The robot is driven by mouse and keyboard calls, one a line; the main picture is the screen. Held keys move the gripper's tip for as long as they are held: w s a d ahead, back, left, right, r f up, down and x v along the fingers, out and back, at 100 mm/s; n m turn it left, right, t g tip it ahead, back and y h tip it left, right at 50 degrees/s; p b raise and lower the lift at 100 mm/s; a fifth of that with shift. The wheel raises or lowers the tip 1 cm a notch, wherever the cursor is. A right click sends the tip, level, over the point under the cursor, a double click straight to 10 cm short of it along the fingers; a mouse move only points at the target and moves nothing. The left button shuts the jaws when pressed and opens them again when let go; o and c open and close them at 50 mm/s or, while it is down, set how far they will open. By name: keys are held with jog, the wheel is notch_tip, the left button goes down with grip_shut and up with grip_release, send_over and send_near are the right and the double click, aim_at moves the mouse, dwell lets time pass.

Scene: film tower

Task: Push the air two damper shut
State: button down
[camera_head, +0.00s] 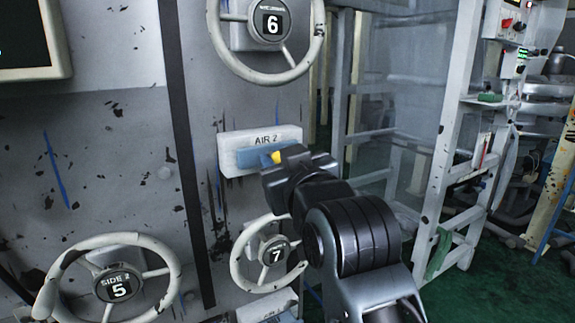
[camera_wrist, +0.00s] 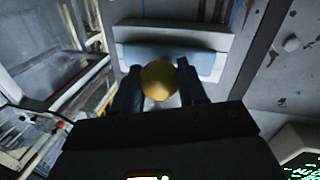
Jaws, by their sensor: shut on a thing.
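The air two damper is a white box labelled "AIR 2" (camera_head: 232,158) on the grey wall, with a blue slot strip (camera_head: 252,157) across its front and a yellow knob (camera_head: 277,157) at the strip's right part. My gripper (camera_head: 275,170) is at the knob and hides part of it. In the wrist view the damper box (camera_wrist: 165,38) is ahead, with the blue strip (camera_wrist: 206,65) below its white top. The round yellow knob (camera_wrist: 159,80) sits between my two dark fingers (camera_wrist: 160,92), which are closed on it.
Handwheel 6 (camera_head: 318,40) is above the damper. Handwheel 7 (camera_head: 237,262) is just below it, close to my arm. Handwheel 5 (camera_head: 168,268) is at lower left. A white metal frame (camera_head: 446,135) stands to the right. Green floor (camera_head: 497,275) shows at lower right.

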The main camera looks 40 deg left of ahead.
jog(key=c, duration=0.7)
grip_release()
jog(key=shift+o, duration=0.2)
jog(key=shift+d, duration=0.1)
jog(key=b+v, duration=0.1)
jog(key=v, duration=0.6)
jog(key=shift+s+d+b, duration=0.25)
jog(key=shift+b, duration=0.1)
